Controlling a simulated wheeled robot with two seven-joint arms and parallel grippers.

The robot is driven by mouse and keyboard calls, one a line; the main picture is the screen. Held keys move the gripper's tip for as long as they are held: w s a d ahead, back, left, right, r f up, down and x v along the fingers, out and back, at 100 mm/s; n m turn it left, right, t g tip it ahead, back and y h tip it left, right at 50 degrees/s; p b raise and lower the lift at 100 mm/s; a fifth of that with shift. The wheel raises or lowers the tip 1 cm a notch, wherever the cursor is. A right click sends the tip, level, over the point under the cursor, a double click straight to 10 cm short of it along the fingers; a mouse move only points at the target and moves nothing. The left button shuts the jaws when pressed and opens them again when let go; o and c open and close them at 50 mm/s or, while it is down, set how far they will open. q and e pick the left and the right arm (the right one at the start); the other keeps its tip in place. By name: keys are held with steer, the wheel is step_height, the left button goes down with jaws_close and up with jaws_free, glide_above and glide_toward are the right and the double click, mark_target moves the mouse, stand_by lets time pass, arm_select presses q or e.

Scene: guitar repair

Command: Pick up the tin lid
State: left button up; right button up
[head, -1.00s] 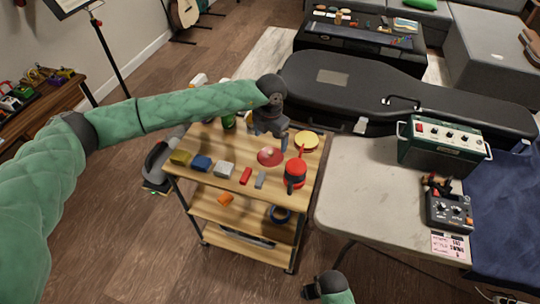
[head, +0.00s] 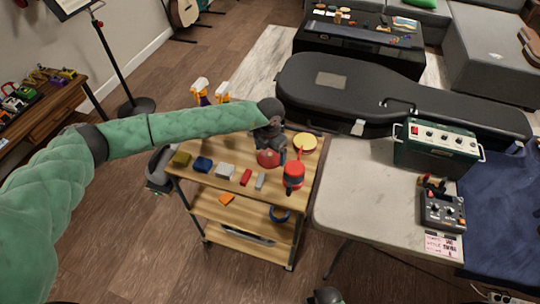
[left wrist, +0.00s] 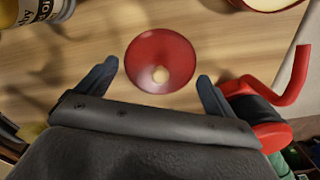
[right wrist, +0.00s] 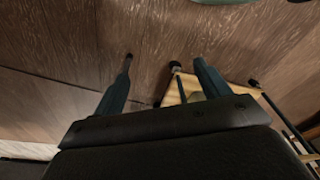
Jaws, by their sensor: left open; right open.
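My right gripper (right wrist: 164,62) is open and empty, away from the trolley top, low at the head view's bottom edge.
Several small blocks line the trolley's front edge, including a red one (head: 246,177). Spray bottles (head: 200,90) stand behind. A pale table (head: 355,185) is at the right.

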arm_select(q)
steer(key=shift+f, duration=0.35)
steer(key=c, duration=1.3)
steer(key=shift+s+f, duration=0.1)
jaws_close()
